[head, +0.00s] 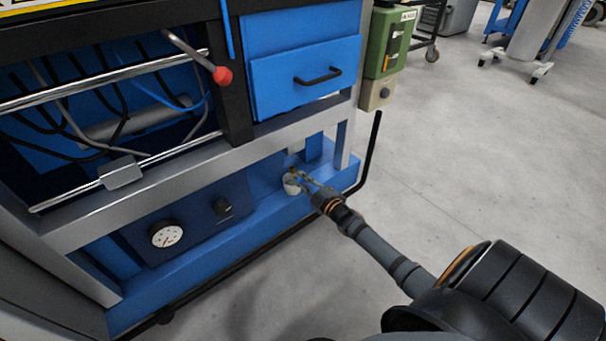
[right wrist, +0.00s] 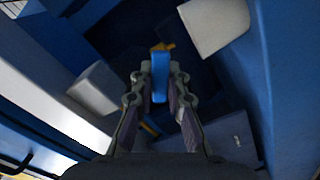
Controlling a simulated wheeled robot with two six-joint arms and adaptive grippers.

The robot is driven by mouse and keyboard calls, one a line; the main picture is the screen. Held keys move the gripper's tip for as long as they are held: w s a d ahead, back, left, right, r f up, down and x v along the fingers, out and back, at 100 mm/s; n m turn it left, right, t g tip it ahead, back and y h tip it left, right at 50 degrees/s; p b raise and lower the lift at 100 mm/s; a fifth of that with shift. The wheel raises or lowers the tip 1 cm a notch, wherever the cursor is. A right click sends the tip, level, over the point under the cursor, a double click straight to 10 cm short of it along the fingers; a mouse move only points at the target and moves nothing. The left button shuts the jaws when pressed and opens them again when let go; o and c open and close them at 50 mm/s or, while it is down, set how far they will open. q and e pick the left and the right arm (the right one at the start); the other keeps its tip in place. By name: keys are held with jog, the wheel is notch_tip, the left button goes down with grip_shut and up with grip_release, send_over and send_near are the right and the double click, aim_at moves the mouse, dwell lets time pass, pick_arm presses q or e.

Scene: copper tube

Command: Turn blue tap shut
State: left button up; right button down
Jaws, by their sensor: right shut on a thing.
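In the right wrist view the blue tap handle (right wrist: 160,75) sits between the fingertips of my right gripper (right wrist: 160,88). The fingers are shut on it, one on each side. A small yellow part shows just behind the handle. In the head view my right gripper (head: 302,182) reaches into the low bay at the right end of the blue machine. There the tap is small and mostly hidden by the fingers. My left gripper is not in view.
A pale cylinder (head: 291,186) stands on the blue ledge at the gripper. A gauge (head: 167,235) and a black knob (head: 222,207) are on the lower panel to the left. A black bent bar (head: 373,150) rises at the machine's right corner. The floor (head: 470,160) to the right is clear.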

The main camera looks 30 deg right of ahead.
jog(key=n+p, duration=0.1)
jog(key=n, duration=0.1)
jog(key=shift+n, duration=0.4)
jog(key=shift+a+f+n+p, duration=0.15)
jog(key=shift+n+p, duration=0.55)
jog(key=shift+n, duration=1.2)
jog(key=c, duration=1.3)
grip_release()
jog(key=s, duration=0.8)
jog(key=s+d, duration=0.1)
jog(key=s, duration=0.3)
